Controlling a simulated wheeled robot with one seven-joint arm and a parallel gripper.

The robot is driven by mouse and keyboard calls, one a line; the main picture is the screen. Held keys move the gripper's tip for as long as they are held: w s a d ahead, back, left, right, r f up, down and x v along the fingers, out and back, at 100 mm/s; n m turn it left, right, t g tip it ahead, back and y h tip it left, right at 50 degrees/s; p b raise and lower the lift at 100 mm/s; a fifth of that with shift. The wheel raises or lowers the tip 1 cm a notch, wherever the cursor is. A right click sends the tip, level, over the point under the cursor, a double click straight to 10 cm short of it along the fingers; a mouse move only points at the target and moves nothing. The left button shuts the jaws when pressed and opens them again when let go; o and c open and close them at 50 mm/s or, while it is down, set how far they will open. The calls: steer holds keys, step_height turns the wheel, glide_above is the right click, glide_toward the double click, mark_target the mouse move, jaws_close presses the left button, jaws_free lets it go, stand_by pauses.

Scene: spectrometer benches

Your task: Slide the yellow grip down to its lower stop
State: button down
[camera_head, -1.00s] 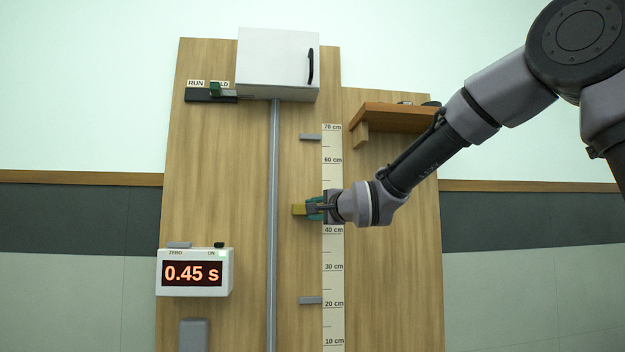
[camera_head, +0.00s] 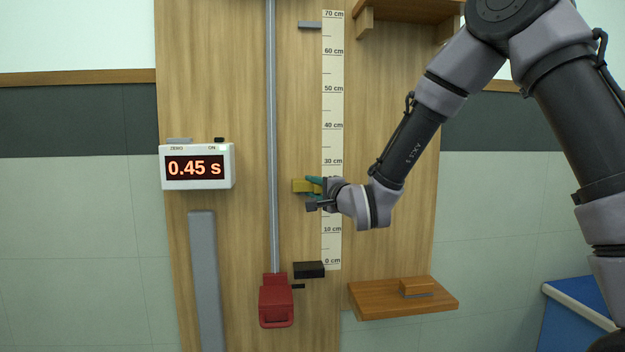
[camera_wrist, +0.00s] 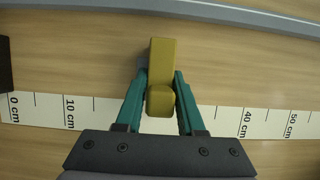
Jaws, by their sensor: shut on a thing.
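The yellow grip (camera_head: 300,185) is a small block in front of the wooden board, left of the centimetre scale (camera_head: 332,110), a little above the 20 cm level in the head view. My gripper (camera_head: 314,187) reaches in from the right and is shut on it. In the wrist view the yellow grip (camera_wrist: 162,58) lies between the two teal fingers of my gripper (camera_wrist: 160,88), one on each side. The upper grey stop (camera_head: 309,25) shows near 70 cm.
A grey vertical rail (camera_head: 272,130) runs left of the grip down to a red holder (camera_head: 276,302). A black block (camera_head: 309,270) sits near 0 cm. A timer (camera_head: 197,166) reads 0.45 s. A wooden shelf (camera_head: 375,303) juts out at lower right.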

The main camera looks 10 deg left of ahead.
steer(key=shift+f, duration=0.3)
steer(key=c, duration=0.6)
jaws_free()
steer(key=shift+f, duration=0.1)
steer(key=shift+c, duration=0.2)
steer(key=shift+s+d, duration=0.15)
steer(key=v, duration=1)
steer(key=shift+s, duration=0.15)
steer(key=shift+d, duration=0.1)
